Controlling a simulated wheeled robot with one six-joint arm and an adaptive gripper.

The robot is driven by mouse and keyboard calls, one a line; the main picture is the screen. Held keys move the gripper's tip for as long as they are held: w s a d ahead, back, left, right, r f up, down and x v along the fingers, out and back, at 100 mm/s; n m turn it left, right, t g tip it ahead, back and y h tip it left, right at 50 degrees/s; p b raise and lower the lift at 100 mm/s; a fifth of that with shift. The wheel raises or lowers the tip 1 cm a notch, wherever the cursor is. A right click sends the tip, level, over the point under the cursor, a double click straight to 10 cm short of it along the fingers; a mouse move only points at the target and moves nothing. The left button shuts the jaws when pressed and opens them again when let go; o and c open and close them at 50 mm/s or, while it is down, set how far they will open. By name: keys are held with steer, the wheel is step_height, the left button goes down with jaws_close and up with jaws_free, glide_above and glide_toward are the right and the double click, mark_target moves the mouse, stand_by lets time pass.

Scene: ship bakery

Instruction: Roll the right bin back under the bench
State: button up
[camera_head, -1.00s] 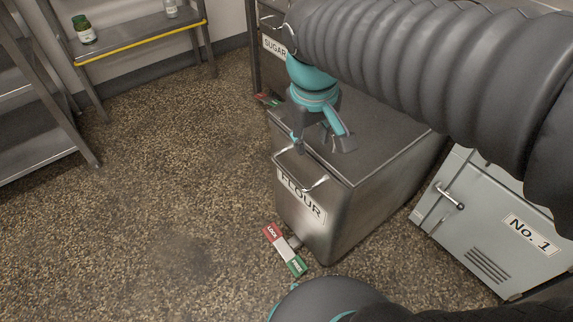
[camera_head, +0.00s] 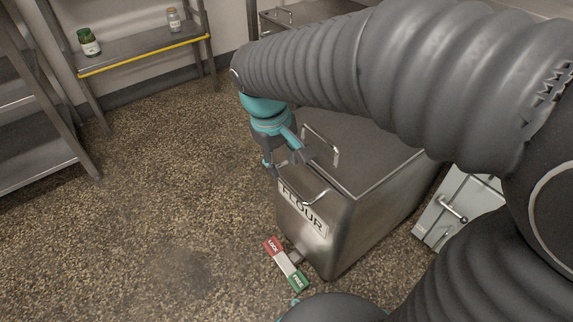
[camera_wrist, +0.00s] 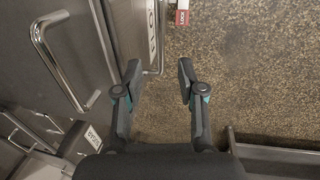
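The steel flour bin (camera_head: 320,235) stands out on the floor, its FLOUR label and front handle (camera_head: 312,196) facing me. Its lid has a second handle (camera_head: 322,146). A red LOCK and green FREE pedal (camera_head: 285,263) sits at its front foot; which end is down I cannot tell. My gripper (camera_head: 286,162) is open and empty at the bin's upper front edge. In the wrist view my open gripper (camera_wrist: 158,76) has the front handle (camera_wrist: 160,50) beyond its fingertips, near the left finger. The lid handle (camera_wrist: 62,60) is at left there.
The sugar bin's label (camera_wrist: 92,137) shows at lower left in the wrist view. A grey No. 1 cabinet (camera_head: 462,200) stands to the right. A shelf with a yellow edge (camera_head: 140,56) holds two jars. The floor at left is clear.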

mark_target(289, 186)
steer(key=f, duration=0.2)
steer(key=d+f, duration=0.1)
steer(key=f, duration=0.2)
steer(key=w+f+b, duration=0.1)
steer(key=f, duration=0.2)
steer(key=shift+d, duration=0.15)
jaws_close()
